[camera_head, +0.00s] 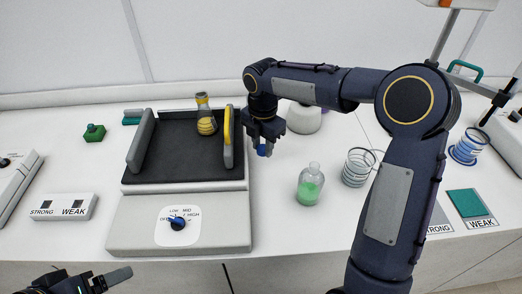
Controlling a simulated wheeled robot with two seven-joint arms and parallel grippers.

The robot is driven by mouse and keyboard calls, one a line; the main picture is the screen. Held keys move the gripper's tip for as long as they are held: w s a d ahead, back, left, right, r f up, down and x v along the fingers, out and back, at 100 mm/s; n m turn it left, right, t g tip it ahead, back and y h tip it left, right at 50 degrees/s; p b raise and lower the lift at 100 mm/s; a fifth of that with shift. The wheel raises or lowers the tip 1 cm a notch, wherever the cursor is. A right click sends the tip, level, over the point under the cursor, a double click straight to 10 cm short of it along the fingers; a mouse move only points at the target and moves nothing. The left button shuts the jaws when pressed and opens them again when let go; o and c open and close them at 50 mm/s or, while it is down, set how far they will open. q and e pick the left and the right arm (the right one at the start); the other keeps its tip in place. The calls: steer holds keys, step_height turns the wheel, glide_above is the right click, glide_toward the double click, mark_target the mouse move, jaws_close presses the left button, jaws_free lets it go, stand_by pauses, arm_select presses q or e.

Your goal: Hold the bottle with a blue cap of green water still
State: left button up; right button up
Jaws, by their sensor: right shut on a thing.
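A clear bottle of green water (309,188) stands upright on the white bench, right of centre. No cap shows on its neck. My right gripper (264,146) is above the bench, to the left of and behind the bottle, apart from it. It is shut on a small blue cap (263,151), which sticks out below the fingers. My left gripper (112,279) is at the bottom left edge, far from the bottle. Only part of it shows, so its opening is unclear.
A shaker (180,237) with a dark platform holds a flask of yellow liquid (206,122). A wire-like ringed glass (357,167) stands just right of the bottle. Bench in front of the bottle is clear.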

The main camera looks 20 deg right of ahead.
mark_target(261, 160)
steer(key=shift+w+f, duration=0.35)
steer(key=shift+f, duration=0.1)
steer(key=shift+w+f, duration=0.15)
steer(key=shift+f, duration=0.8)
steer(key=shift+w+f, duration=0.1)
steer(key=shift+f, duration=0.8)
steer(key=shift+f, duration=0.2)
steer(key=o, duration=0.8)
steer(key=shift+r, duration=0.1)
